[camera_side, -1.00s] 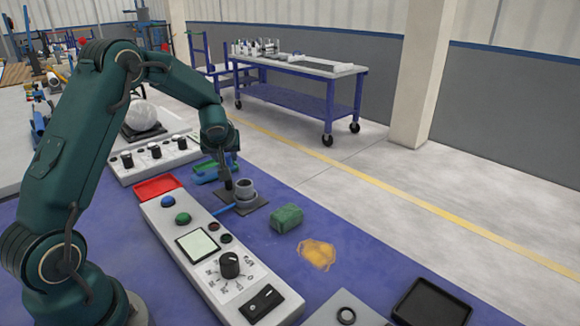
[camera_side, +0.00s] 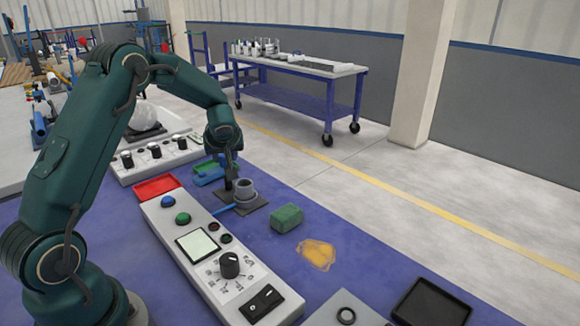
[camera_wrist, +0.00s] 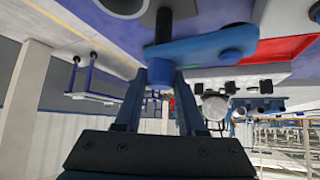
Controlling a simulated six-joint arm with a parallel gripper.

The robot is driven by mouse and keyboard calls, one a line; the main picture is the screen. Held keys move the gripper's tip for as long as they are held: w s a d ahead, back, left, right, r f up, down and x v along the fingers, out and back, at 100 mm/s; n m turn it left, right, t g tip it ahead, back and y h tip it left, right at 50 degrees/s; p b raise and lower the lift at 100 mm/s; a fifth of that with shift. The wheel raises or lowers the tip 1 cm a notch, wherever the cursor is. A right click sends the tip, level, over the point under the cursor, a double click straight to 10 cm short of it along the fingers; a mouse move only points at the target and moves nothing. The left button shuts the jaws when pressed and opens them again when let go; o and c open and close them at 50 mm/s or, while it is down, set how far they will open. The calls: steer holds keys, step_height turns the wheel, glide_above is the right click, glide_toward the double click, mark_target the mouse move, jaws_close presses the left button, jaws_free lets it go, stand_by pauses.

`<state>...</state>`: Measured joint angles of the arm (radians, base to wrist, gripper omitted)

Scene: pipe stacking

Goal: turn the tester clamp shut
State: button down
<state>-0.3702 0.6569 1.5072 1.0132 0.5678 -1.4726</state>
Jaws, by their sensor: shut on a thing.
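The tester clamp (camera_side: 246,188) is a grey ring-shaped fitting on a dark square plate, with a blue lever (camera_side: 224,209) low beside it. My gripper (camera_side: 228,184) points down at the clamp's left side in the side view. In the wrist view the blue lever bar (camera_wrist: 205,46) crosses just beyond my fingers (camera_wrist: 160,75). The exact contact is small and partly hidden by the fingers in the side view.
A control panel (camera_side: 203,245) with buttons and a dial lies in front of the clamp. Blue-green items (camera_side: 210,172) lie behind.

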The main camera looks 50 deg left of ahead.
steer(key=n+g+y, duration=0.1)
steer(key=n+g, duration=0.2)
steer(key=n, duration=0.1)
steer(key=shift+w+n+g, duration=0.1)
steer(key=shift+n+g, duration=0.2)
steer(key=shift+n, duration=0.1)
steer(key=shift+n+g, duration=0.9)
steer(key=shift+n, duration=0.3)
steer(key=shift+n+g, duration=0.4)
steer(key=shift+n, duration=0.1)
steer(key=c, duration=0.5)
jaws_free()
steer(key=shift+v, duration=2.55)
